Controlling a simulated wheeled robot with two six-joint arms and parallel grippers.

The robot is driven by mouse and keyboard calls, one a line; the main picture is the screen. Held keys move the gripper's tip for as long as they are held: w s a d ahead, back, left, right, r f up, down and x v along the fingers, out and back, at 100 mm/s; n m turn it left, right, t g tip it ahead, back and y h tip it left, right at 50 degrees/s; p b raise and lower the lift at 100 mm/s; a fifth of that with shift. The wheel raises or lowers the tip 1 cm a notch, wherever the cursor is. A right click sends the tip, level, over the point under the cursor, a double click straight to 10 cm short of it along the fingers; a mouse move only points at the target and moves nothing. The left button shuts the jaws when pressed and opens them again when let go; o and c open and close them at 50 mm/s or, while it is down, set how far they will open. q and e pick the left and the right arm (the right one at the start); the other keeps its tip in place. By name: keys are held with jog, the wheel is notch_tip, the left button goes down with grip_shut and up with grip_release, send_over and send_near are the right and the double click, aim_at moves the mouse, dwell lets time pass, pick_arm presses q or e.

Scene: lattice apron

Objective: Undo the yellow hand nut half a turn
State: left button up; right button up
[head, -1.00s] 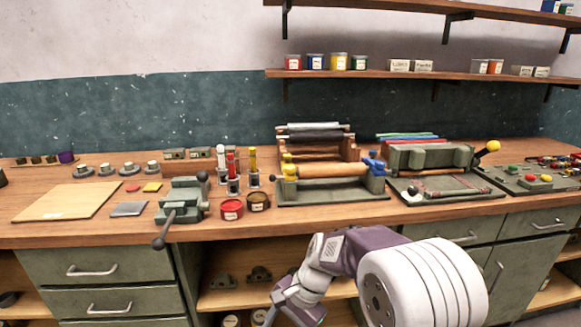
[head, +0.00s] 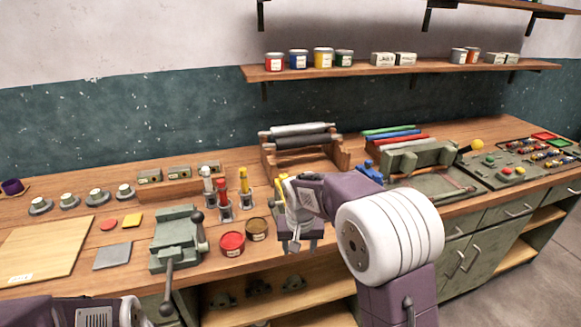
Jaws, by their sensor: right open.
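The yellow hand nut (head: 281,185) is at the left end of the roller device on the workbench. Only a small part of it shows, because my right wrist and gripper cover the rest. My right gripper (head: 301,246) is open in front of the device, its fingers pointing down at the bench's front. Whether it touches anything is hidden, but no object shows between its fingers. The blue nut (head: 368,172) on the device's right end shows behind my right arm. Part of my left arm shows at the bottom left; its gripper is out of view.
A green vise (head: 176,240) with a long handle stands left of the device. Red (head: 232,243) and dark (head: 257,231) tins and several upright tubes stand between them. A press with a yellow-knobbed lever (head: 477,146) is to the right. A shelf (head: 400,68) hangs above.

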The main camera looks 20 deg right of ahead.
jog(key=w+r+m+t+h+p, duration=0.1)
jog(key=w+r+p, duration=0.4)
jog(key=r, duration=0.4)
jog(key=w+r+m+p, duration=0.2)
jog(key=w+r+p, duration=0.35)
jog(key=r, duration=0.35)
jog(key=x, duration=0.9)
jog(key=shift+w+a+f, duration=0.2)
jog(key=shift+w+a, duration=0.1)
jog(key=shift+w, duration=0.05)
jog(key=shift+t, duration=0.3)
jog(key=shift+c, duration=0.3)
grip_shut()
